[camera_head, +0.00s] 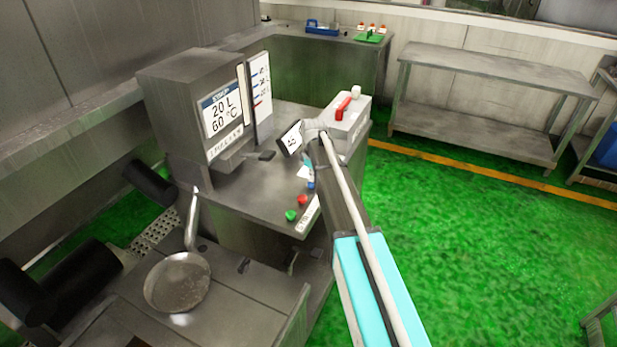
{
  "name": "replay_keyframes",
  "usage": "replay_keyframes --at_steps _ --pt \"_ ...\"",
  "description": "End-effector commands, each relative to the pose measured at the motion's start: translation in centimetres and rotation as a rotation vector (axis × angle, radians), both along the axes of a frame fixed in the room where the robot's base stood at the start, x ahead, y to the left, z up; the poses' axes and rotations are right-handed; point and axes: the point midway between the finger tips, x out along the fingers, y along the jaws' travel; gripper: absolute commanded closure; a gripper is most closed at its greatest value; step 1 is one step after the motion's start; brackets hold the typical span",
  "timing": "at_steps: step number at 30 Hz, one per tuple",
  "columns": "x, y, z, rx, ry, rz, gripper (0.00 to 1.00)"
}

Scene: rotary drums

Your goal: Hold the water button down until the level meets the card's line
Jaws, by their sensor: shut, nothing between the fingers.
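A row of buttons lies on the steel console top: a blue button (311,185), a red button (303,199) and a green button (290,215). My gripper (308,175) is shut and empty, pointing down at the blue button. I cannot tell whether it touches or presses it; my arm partly hides this area.
A small dark-edged display (290,139) and a box with a red lever (344,106) stand behind the buttons. A round metal pan (178,282) sits at lower left. A steel shelf table (480,95) stands at back right. The green floor at right is clear.

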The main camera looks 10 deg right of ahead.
Motion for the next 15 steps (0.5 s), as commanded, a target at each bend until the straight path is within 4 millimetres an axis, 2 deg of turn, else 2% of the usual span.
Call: replay_keyframes --at_steps 5,15 --pt "0.01 0.01 -0.84 0.000 0.000 0.000 1.00" --pt "0.00 0.02 -0.89 0.000 0.000 0.000 1.00"
